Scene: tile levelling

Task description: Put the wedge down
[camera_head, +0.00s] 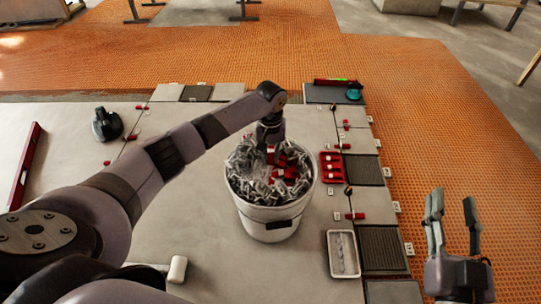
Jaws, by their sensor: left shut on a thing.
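My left gripper (271,150) points down into the white bucket (266,228) in the middle of the floor. It is shut on a red wedge, which I can barely make out among the bucket's contents at the fingertips. The bucket is full of pale clips (243,165) with several red wedges (290,172) on top. Whether the held wedge touches the others is unclear. My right gripper (453,207) is open and empty at the right, above the orange matting. More red wedges (354,216) sit along the tile joints right of the bucket.
A red tray (331,168) and a white tray (343,270) lie right of the bucket. A mallet (177,269) lies at front left, a black suction lifter (106,124) at back left, and a red level (25,165) at far left. The large tile beside the bucket is mostly clear.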

